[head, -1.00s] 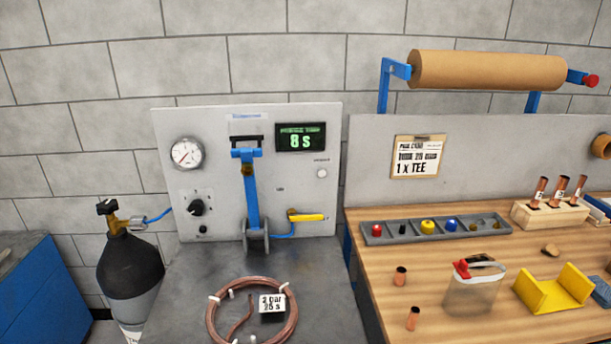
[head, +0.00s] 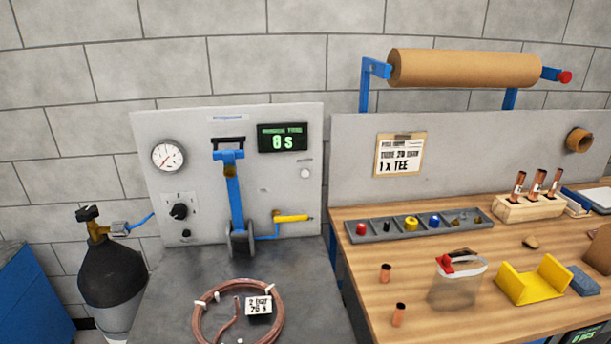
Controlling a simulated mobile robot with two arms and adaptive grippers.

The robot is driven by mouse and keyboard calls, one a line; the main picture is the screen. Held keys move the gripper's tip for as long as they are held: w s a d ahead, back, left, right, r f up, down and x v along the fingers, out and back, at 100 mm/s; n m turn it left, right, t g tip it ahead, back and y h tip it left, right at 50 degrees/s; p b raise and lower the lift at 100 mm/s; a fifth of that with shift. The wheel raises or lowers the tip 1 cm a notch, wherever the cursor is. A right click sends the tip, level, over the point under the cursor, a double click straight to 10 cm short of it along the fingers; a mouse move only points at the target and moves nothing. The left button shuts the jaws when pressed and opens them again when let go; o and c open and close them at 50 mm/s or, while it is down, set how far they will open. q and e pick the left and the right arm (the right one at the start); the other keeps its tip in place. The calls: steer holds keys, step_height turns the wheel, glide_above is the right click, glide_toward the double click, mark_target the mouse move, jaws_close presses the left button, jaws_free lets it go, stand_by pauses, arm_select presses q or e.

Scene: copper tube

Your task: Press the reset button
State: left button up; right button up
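A small round white button (head: 305,173) sits on the upright grey test panel (head: 270,195), below the green-lit display (head: 283,138). A tiny label is above the button, too small to read, so I cannot confirm that it says reset. A small black button (head: 186,234) is lower left on the same panel, under a black knob (head: 179,211). The display shows one digit and "s"; it looks like 0 or 8. Neither of my grippers is in view.
A blue lever clamp (head: 234,195) and a yellow-handled valve (head: 292,218) stand at the panel. A copper coil (head: 199,318) lies in front. A gas cylinder (head: 110,272) stands left. The wooden bench (head: 370,270) at right holds a parts tray (head: 384,231) and a clear jug (head: 456,285).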

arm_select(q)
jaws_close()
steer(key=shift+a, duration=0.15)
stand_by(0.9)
